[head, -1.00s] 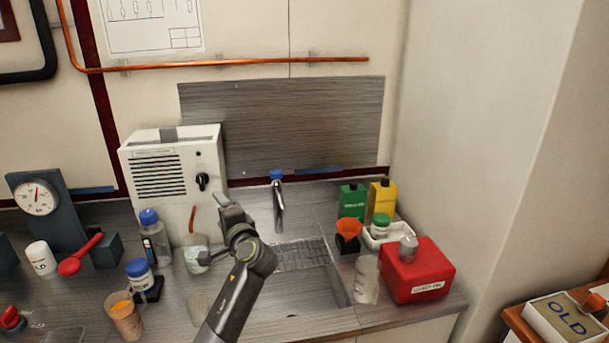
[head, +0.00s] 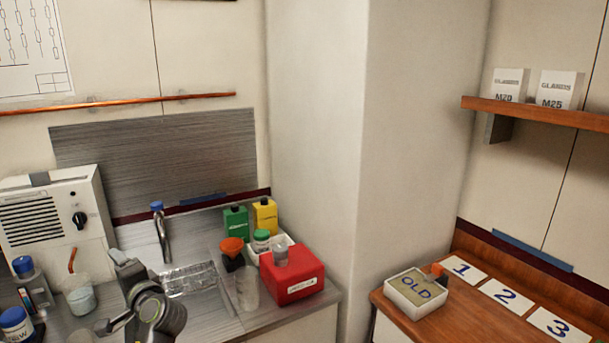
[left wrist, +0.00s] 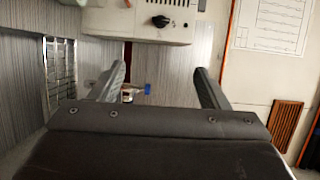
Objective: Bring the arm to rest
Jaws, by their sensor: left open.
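My left gripper (head: 118,290) shows at the lower left of the head view, above the counter in front of the sink. In the left wrist view its two fingers (left wrist: 158,85) stand wide apart with nothing between them. The sink (head: 190,280) with its blue-topped tap (head: 160,232) is just behind and to the right of it in the head view. A clear beaker with pale contents (head: 80,298) stands left of the gripper. My right gripper is in neither view.
A white box with a black knob (head: 50,220) stands on the counter at left. A red box (head: 292,276), an orange funnel (head: 231,246) and green and yellow bottles (head: 264,216) stand right of the sink. A wooden bench (head: 455,320) holds an OLD tray (head: 416,291) and numbered cards.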

